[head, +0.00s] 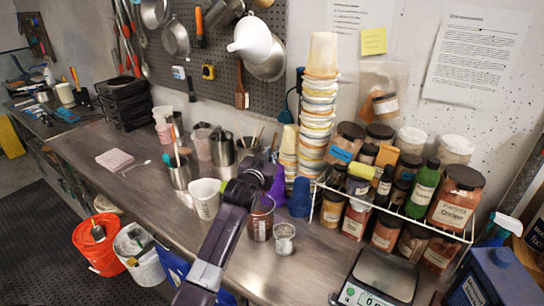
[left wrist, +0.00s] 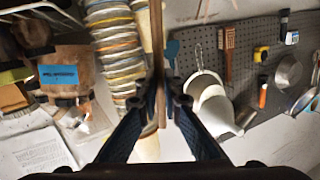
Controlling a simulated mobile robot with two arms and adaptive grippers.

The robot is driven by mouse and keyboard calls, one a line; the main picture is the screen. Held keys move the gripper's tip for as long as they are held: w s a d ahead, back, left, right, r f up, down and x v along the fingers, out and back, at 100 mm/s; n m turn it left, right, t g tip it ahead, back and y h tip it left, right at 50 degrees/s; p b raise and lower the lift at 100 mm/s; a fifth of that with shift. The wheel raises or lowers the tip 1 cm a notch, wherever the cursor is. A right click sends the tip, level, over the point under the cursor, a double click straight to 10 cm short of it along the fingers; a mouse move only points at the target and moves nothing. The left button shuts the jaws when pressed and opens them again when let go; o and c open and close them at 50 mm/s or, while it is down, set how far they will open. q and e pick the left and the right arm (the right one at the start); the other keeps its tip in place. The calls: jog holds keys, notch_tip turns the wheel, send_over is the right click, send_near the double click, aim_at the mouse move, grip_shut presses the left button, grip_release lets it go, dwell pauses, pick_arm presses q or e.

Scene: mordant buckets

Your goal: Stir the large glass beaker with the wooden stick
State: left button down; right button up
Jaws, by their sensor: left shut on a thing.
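My left gripper (head: 262,170) is above the bench just behind the glass beaker with dark red contents (head: 262,222), which I take for the large one. In the left wrist view the left gripper (left wrist: 164,98) is shut on the wooden stick (left wrist: 157,50), a thin brown strip running up between its fingers. In the head view I cannot make out the stick, and I cannot tell whether it touches the beaker. My arm partly covers the beaker's left side. My right gripper is not in view.
A small clear cup with grey contents (head: 285,240) stands right of the beaker, and a white cup (head: 205,198) left of it. Tall cup stacks (head: 318,90), blue cups (head: 300,198) and a jar rack (head: 400,215) stand behind and right. A scale (head: 385,275) is at front.

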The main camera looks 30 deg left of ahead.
pick_arm(q)
notch_tip(320, 180, up, 10)
jog(key=shift+f, duration=0.2)
dwell(0.3)
jog(key=shift+f, duration=0.1)
